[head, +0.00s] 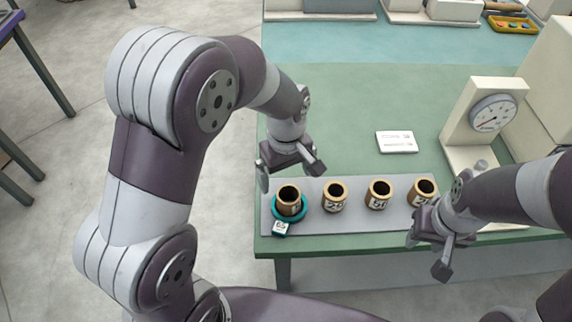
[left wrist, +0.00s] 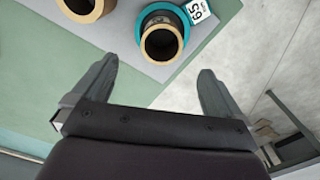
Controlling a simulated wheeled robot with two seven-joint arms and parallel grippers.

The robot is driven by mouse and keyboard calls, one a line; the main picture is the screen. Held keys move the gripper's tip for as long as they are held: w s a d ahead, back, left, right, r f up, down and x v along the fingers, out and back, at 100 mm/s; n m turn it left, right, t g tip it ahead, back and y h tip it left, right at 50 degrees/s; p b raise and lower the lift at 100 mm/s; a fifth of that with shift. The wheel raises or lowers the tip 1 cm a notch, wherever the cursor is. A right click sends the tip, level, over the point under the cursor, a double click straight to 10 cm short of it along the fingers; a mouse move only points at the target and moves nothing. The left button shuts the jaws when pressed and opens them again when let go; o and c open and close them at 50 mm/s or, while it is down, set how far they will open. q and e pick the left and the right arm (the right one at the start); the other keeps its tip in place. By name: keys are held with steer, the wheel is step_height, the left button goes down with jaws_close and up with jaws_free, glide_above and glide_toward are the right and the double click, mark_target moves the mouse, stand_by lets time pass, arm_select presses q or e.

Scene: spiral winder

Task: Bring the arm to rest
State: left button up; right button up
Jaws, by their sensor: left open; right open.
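My left gripper (head: 291,172) is open and empty, above the left end of a grey strip (head: 313,222) on the table. Its spread fingers (left wrist: 156,88) show in the left wrist view, with nothing between them. Just beyond the fingertips is the leftmost tan cup (head: 289,202), dark inside, which also shows in the left wrist view (left wrist: 162,44). A teal ring with a white-faced number tag (head: 281,228) surrounds its base. My right gripper (head: 430,253) is open near the right end of the strip, in front of the rightmost cup (head: 423,191).
Two more numbered cups stand between, one (head: 335,196) left of the other (head: 379,194). A white card (head: 397,141) lies behind them. A dial gauge (head: 493,113) stands at right. The green table (head: 340,110) is clear behind the strip at left.

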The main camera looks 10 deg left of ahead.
arm_select(q)
steer(key=s+a+m+t, duration=0.1)
steer(key=s+a+m, duration=0.6)
steer(key=s+m, duration=0.1)
steer(key=shift+s+r, duration=0.45)
